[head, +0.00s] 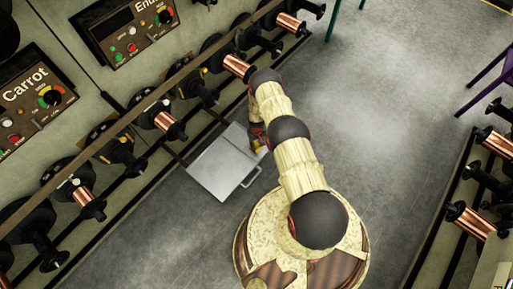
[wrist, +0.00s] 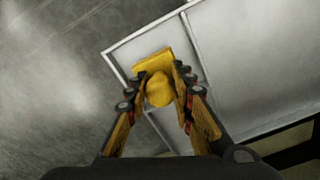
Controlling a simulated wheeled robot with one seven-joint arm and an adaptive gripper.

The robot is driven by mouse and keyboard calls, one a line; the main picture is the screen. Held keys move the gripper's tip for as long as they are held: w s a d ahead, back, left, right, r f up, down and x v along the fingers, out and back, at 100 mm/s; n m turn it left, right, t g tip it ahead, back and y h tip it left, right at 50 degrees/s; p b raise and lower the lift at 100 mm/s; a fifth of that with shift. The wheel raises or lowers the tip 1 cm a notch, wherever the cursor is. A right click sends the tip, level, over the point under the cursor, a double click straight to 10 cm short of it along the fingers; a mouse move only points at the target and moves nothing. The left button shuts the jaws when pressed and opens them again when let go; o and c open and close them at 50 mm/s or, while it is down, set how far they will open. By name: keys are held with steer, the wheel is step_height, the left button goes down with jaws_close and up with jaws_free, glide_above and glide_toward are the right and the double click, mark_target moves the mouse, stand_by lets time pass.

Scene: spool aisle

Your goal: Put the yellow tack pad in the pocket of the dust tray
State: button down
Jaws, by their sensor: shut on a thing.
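The yellow tack pad (wrist: 158,88) is between the fingertips of my gripper (wrist: 160,100), which is shut on it. In the wrist view the pad shows over the narrow pocket (wrist: 125,54) of the dust tray, beside a dividing wall. I cannot tell whether the pad touches the pocket floor. The dust tray (head: 218,165) is a pale grey metal tray on the floor, with a handle at its right; its wide part also shows in the wrist view (wrist: 245,60). In the head view my arm hides most of my gripper (head: 259,144) at the tray's right edge.
A rack of copper spools (head: 165,122) and black holders runs along the left, close to the tray. Control panels, one labelled Carrot (head: 28,98), stand behind it. More spools (head: 470,218) stand at the right. The grey floor (head: 390,110) between is clear.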

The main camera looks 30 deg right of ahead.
steer(key=shift+s+f, duration=0.1)
steer(key=shift+f, duration=0.85)
steer(key=shift+f, duration=0.2)
steer(key=c, duration=1.5)
jaws_free()
steer(key=shift+c, duration=0.2)
steer(key=shift+r, duration=0.15)
